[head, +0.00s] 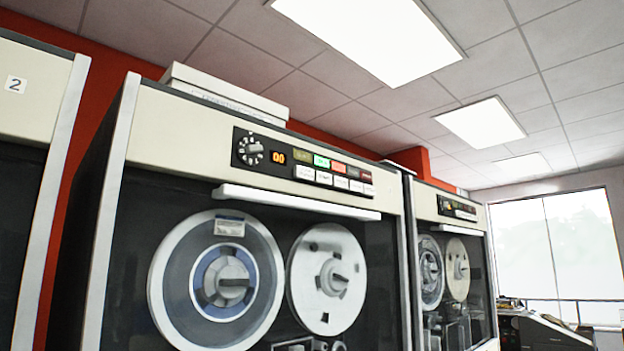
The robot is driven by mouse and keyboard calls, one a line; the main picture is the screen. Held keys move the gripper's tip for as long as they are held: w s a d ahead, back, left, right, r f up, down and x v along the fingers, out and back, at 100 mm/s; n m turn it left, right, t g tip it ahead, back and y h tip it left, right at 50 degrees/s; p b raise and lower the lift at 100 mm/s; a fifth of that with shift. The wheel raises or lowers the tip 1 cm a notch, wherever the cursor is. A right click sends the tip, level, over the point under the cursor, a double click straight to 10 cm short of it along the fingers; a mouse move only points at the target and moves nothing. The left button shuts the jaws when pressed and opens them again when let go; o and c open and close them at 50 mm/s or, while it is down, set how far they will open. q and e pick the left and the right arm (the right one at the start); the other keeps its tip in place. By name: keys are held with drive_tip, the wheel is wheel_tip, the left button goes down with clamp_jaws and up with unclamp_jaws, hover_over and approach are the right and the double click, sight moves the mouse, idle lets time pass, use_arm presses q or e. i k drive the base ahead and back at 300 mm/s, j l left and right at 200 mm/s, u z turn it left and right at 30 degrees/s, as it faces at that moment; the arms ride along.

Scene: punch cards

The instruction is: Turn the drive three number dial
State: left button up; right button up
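A round dark number dial (249,150) with light marks around it sits at the left end of a black control panel on the middle tape drive (165,130). An orange display (275,156) beside the dial seems to read 00. No drive number is legible on this cabinet. Neither of my grippers is in view, so nothing shows touching the dial.
Below the panel, a light bar (297,201) juts out above two tape reels, a grey one (167,265) and a white one (345,245). A white box (225,95) lies on top of the cabinet. A dark machine (545,330) stands by the window at the right.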

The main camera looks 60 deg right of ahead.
sight(250, 150)
drive_tip(key=z, duration=2.1)
drive_tip(key=l+u, duration=0.15)
drive_tip(key=u, duration=0.8)
drive_tip(key=l+u, duration=0.85)
drive_tip(key=l, duration=0.15)
drive_tip(key=k+l+u, duration=0.1)
drive_tip(key=l, duration=0.25)
drive_tip(key=k+l+u, duration=0.1)
drive_tip(key=l, duration=0.25)
drive_tip(key=k+l+u, duration=0.1)
drive_tip(key=l, duration=0.25)
